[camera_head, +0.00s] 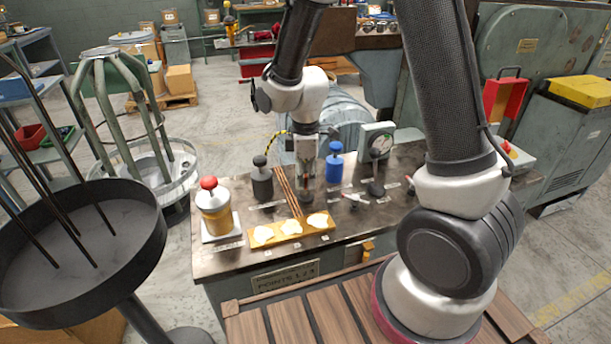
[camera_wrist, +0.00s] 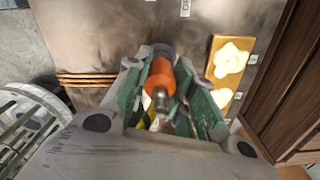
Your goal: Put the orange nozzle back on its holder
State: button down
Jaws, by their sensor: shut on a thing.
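The orange nozzle (camera_wrist: 159,80) is between the green-padded fingers of my gripper (camera_wrist: 168,98) in the wrist view, its metal tip toward the camera. My gripper is shut on it. In the head view my gripper (camera_head: 306,182) points down, low over the dark bench top, right of the copper rods. The nozzle cannot be made out there. A dark round base (camera_wrist: 160,50) shows at the nozzle's far end in the wrist view; it may be the holder. I cannot tell whether the nozzle touches it or is apart.
Copper rods (camera_head: 287,194) and a yellow block with white pads (camera_head: 292,232) lie near my gripper. A black bottle (camera_head: 262,184) and a red-topped pot (camera_head: 215,210) stand left, a blue bottle (camera_head: 334,167) and a dial gauge (camera_head: 377,142) right. The bench's front-left top (camera_head: 212,262) is bare.

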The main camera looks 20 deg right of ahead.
jog(key=shift+f, duration=0.35)
jog(key=c, duration=1.1)
grip_release()
notch_tip(320, 180, up, 25)
dwell(0.9)
jog(key=s+d+m+t, duration=0.1)
jog(key=s+d+m, duration=0.4)
jog(key=s, duration=0.1)
jog(key=s+d+m+t, duration=0.2)
jog(key=s+d+m, duration=0.3)
jog(key=s, duration=0.1)
jog(key=s+d+m+t, duration=0.1)
jog(key=s+d+m, duration=0.3)
jog(key=s, duration=0.3)
jog(key=shift+d+m, duration=0.4)
